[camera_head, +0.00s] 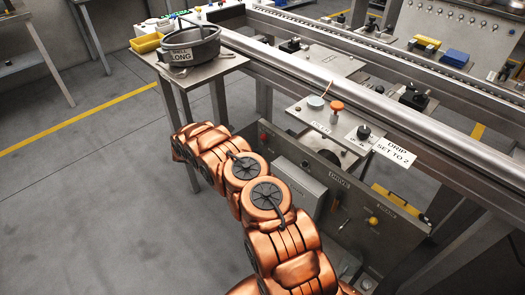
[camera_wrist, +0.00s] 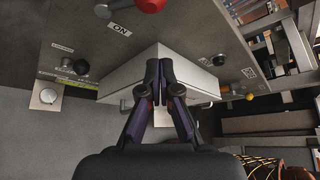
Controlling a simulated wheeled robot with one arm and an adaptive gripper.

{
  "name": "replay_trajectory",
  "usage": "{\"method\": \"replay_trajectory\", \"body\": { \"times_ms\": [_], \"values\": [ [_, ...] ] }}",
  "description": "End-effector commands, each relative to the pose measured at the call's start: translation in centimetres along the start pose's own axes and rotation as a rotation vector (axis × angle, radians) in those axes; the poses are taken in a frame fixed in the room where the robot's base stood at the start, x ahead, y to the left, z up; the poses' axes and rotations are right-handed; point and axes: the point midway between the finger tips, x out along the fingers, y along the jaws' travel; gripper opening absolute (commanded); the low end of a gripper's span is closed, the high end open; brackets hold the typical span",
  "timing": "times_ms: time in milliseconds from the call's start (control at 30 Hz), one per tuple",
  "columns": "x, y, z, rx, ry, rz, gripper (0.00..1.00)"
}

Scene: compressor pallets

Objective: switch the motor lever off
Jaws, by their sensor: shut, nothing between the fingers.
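In the wrist view my gripper (camera_wrist: 160,66) is shut and empty, its dark fingers together in front of a pale box (camera_wrist: 188,75) on a grey panel. Whether the fingertips touch the box cannot be told. A red-knobbed lever (camera_wrist: 150,5) shows at the top edge, beside an ON label (camera_wrist: 120,30), away from my fingertips. Which control is the motor lever I cannot read for certain. In the head view the panel (camera_head: 350,235) stands under the bench, with a red knob (camera_head: 263,137) near its left end. My copper arm hides part of it, and the gripper is not visible there.
A black knob (camera_wrist: 81,67) and a round pale fitting (camera_wrist: 47,96) sit left of the box. A yellow knob (camera_head: 373,220) is on the panel's right part. Open floor lies left.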

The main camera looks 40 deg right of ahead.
Motion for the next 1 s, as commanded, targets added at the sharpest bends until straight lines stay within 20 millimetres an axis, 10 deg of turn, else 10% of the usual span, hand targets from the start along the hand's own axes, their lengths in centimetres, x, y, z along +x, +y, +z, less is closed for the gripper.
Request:
{"method": "replay_trajectory", "body": {
  "times_ms": [400, 1000],
  "values": [
    [-5.2, 0.6, -0.1, -0.002, -0.001, 0.001, 0.0],
    [-5.6, 0.6, -0.1, -0.002, -0.002, 0.001, 0.0]
  ]
}}
